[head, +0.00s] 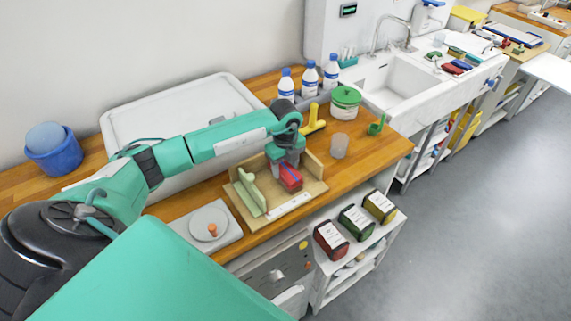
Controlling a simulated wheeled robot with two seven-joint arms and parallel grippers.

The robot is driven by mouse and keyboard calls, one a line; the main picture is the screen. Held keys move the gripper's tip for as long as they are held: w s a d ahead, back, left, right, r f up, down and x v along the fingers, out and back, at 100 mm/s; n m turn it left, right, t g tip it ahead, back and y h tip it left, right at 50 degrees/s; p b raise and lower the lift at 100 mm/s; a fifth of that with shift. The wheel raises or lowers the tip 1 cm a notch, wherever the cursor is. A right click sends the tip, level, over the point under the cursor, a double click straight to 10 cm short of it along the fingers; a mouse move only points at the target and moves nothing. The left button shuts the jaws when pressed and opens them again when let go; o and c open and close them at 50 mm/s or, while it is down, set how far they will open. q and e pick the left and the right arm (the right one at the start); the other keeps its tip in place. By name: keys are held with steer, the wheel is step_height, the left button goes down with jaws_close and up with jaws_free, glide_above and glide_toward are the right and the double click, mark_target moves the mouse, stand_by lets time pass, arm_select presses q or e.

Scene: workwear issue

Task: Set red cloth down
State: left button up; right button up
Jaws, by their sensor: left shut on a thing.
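The red cloth (291,180) is a small red bundle with a bluish patch, in the head view near the middle of the wooden counter. My left gripper (287,165) is shut on it from above. The cloth is at a shallow wooden tray (312,187) with raised sides; I cannot tell whether it touches the tray floor. A pale green folded piece (250,191) stands in the tray left of the cloth. The gripper hides the cloth's upper part. My right gripper is not in view.
Blue-capped bottles (309,81), a green-lidded tub (345,102), a clear cup (339,146) and a yellow tool (313,122) stand behind and right of the tray. A scale-like plate (209,224) lies left. A shelf below holds red, green and yellow boxes (356,222).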

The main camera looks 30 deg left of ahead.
arm_select(q)
steer(key=shift+f, duration=0.15)
steer(key=shift+f, duration=0.15)
steer(key=o, duration=1)
steer(key=shift+c, duration=0.2)
